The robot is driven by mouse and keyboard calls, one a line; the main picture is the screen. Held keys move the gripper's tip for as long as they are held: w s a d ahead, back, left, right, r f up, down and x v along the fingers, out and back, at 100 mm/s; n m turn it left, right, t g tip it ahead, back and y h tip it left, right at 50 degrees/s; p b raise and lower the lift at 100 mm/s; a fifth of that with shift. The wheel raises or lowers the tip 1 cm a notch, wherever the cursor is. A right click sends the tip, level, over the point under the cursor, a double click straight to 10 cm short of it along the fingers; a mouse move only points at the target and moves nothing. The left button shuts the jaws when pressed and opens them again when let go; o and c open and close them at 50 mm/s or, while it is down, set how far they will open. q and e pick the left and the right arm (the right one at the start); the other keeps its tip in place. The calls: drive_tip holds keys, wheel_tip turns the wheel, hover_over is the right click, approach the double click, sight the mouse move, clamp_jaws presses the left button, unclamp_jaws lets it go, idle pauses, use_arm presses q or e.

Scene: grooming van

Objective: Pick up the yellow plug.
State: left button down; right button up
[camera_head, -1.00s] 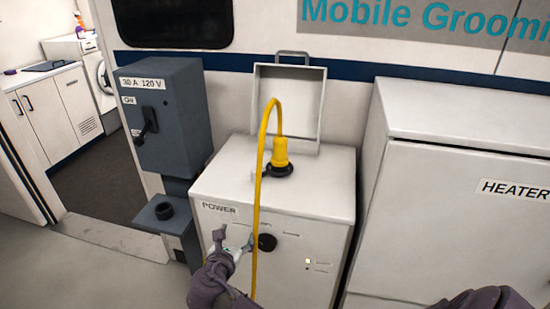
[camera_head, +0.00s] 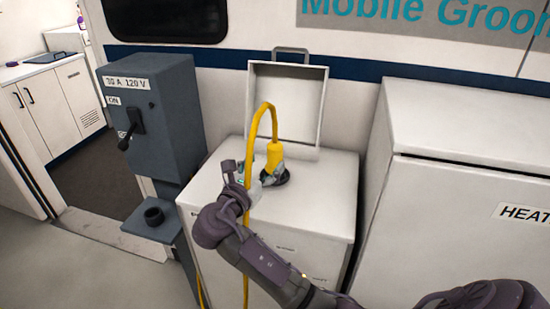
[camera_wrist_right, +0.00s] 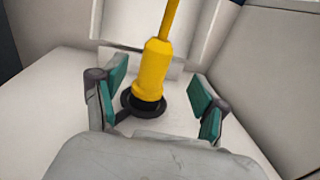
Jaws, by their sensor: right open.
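The yellow plug (camera_head: 274,157) stands upright in a round black socket (camera_head: 282,179) on top of the white power box, its yellow cable arching up and down over the front. My right gripper (camera_head: 262,172) is at the plug's near left side, low by its base. In the right wrist view the plug (camera_wrist_right: 153,72) lies between the two spread teal fingers of my gripper (camera_wrist_right: 158,88), with a visible gap on each side. The gripper is open and holds nothing. The socket (camera_wrist_right: 128,101) shows under the plug. My left gripper is not in view.
The power box (camera_head: 325,195) has a raised open lid (camera_head: 320,115) behind the plug. A grey switch box (camera_head: 170,110) with a lever stands at left, and a white heater cabinet (camera_head: 470,150) at right. The cable (camera_head: 247,215) hangs close beside my gripper.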

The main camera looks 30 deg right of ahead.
sight(271, 156)
drive_tip(key=shift+x, duration=1.15)
drive_tip(key=shift+w+d+p, duration=0.3)
drive_tip(key=shift+w+d, duration=0.1)
drive_tip(key=shift+d, duration=0.1)
drive_tip(key=x, duration=0.2)
drive_tip(key=p+x, duration=0.1)
drive_tip(key=shift+w+d+f, duration=0.2)
drive_tip(key=shift+w+f, duration=0.1)
drive_tip(key=shift+w+d+f, duration=0.1)
drive_tip(key=shift+w+d, duration=0.05)
drive_tip(key=shift+d, duration=0.1)
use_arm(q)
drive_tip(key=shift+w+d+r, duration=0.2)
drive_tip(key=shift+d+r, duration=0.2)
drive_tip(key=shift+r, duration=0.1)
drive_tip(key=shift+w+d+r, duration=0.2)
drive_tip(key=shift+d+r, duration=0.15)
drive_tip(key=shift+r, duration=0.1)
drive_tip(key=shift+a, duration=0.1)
use_arm(e)
drive_tip(key=shift+a, duration=0.1)
drive_tip(key=shift+c, duration=0.3)
drive_tip(key=shift+c, duration=1.4)
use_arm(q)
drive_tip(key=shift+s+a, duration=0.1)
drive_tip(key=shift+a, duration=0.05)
use_arm(e)
clamp_jaws()
